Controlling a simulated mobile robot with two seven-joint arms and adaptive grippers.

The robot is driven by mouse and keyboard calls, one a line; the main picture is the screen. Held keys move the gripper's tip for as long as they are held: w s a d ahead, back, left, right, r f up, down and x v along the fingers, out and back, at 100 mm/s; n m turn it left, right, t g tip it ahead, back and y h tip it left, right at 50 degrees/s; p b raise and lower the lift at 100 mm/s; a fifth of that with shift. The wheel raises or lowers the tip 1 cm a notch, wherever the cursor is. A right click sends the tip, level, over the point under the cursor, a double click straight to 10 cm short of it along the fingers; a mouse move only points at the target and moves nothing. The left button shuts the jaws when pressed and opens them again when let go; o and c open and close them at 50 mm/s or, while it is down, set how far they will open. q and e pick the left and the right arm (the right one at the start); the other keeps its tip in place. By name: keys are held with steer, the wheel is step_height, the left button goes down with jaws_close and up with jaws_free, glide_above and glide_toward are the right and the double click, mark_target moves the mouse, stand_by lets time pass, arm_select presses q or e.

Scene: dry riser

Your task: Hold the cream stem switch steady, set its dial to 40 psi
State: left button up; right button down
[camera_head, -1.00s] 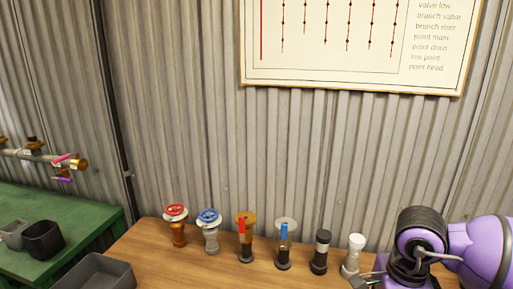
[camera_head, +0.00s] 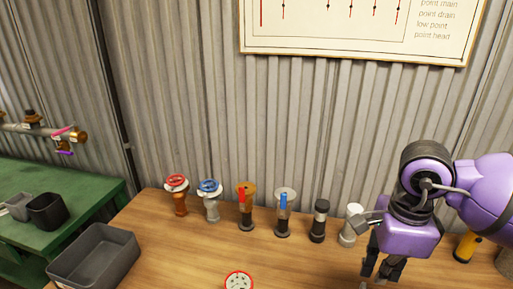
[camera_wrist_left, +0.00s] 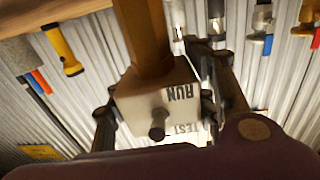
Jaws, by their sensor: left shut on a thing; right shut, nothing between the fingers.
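In the left wrist view a cream box (camera_wrist_left: 158,98) with a brown six-sided stem, a small knob and the words RUN and TEST fits the cream stem switch. My left gripper (camera_wrist_left: 165,75) is shut on it, one finger on each side. In the head view a round white dial (camera_head: 239,281) with a red rim shows at the bottom edge, cut off. I cannot read its setting. My right gripper (camera_head: 381,270) points down over the right part of the bench, shut and empty, apart from the dial. My left gripper is outside the head view.
A row of valves stands along the back of the wooden bench (camera_head: 180,240), from a red-wheeled one (camera_head: 178,195) to a white-capped one (camera_head: 350,225). A grey tray (camera_head: 95,258) lies at left. A yellow torch (camera_head: 467,247) stands at right, behind my right arm.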

arm_select(q)
steer(key=shift+f, duration=0.1)
steer(key=o, duration=1.6)
